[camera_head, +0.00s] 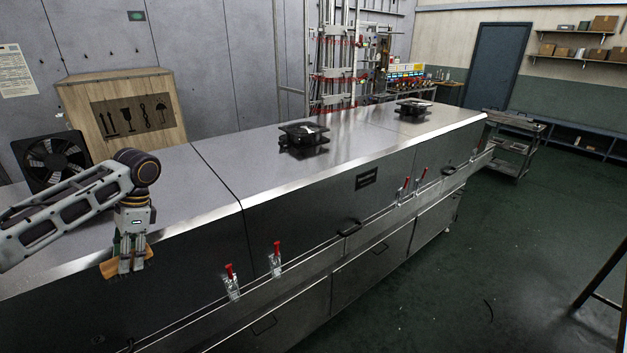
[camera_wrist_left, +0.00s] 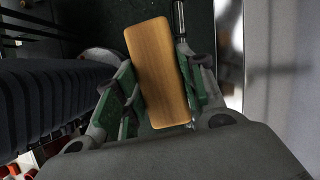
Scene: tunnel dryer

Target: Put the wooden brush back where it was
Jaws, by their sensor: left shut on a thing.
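The wooden brush (camera_wrist_left: 158,72) is a plain light-brown block with rounded corners. In the left wrist view it lies between the two green-padded fingers of my left gripper (camera_wrist_left: 160,90), which is shut on it. In the head view my left gripper (camera_head: 130,268) points down at the left, in front of the steel dryer's near side. The brush (camera_head: 112,268) shows at its fingertips, partly covered by them. Bristles do not show. My right gripper is in neither view.
The long steel tunnel dryer (camera_head: 300,185) has red-handled latches (camera_head: 231,282) along its front. A black fan (camera_head: 52,160) and a wooden crate (camera_head: 125,108) stand behind its left end. A dark ridged surface (camera_wrist_left: 50,105) lies left of the gripper in the wrist view. Green floor (camera_head: 505,235) is open at the right.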

